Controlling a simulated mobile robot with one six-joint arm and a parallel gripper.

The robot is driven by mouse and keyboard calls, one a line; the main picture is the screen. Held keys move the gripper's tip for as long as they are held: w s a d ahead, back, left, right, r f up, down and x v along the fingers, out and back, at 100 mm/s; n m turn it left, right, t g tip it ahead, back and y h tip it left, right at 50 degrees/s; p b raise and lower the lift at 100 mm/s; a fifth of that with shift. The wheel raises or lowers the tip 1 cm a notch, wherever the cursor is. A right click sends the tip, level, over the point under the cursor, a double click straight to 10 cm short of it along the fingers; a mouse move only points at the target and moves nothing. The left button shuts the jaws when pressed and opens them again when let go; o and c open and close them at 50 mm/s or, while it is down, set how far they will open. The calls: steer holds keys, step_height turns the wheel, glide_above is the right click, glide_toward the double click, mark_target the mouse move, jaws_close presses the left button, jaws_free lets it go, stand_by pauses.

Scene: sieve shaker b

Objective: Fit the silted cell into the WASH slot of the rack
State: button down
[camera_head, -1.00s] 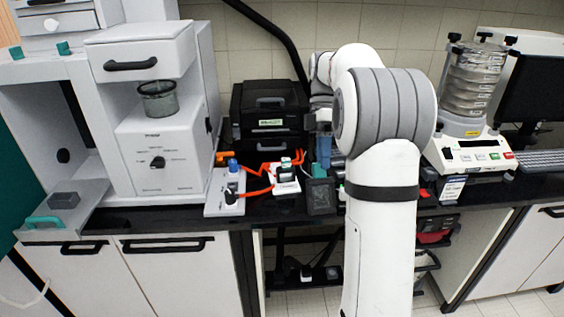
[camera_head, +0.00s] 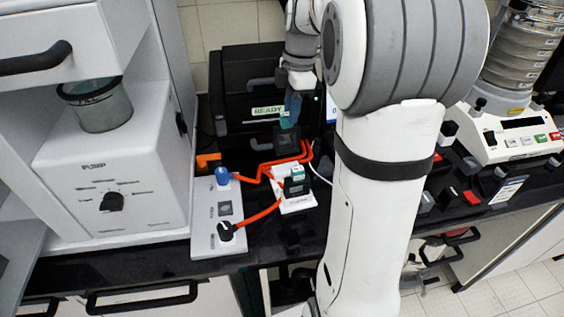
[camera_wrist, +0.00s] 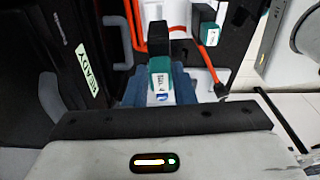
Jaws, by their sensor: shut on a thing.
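My gripper (camera_head: 291,106) is shut on a cell (camera_wrist: 161,68) with a teal and white labelled end and a black body. In the wrist view the blue fingers (camera_wrist: 158,94) lie on both sides of it. In the head view its dark body (camera_head: 287,139) hangs below the fingers, above the orange tubing. The label is too small to read surely. A similar teal-topped cell (camera_head: 297,178) stands in a small white holder (camera_head: 297,204) just to the right and nearer; it also shows in the wrist view (camera_wrist: 208,20). I cannot make out a WASH mark.
Orange tubing (camera_head: 262,211) runs between the holder and a white panel (camera_head: 206,239) with a blue knob. A black case marked READY (camera_head: 240,90) stands behind my gripper. The pump cabinet (camera_head: 105,165) is at left, the sieve shaker (camera_head: 510,128) at right.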

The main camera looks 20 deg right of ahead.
mark_target(291, 140)
steer(key=f, duration=0.6)
steer(key=shift+w+d+f+p, duration=0.1)
steer(key=shift+w+p, duration=0.15)
steer(key=shift+p, duration=0.05)
step_height(291, 140, down, 4)
steer(key=shift+f, duration=0.1)
steer(key=c, duration=1.4)
jaws_free()
steer(key=shift+o, duration=1)
steer(key=shift+s, duration=0.1)
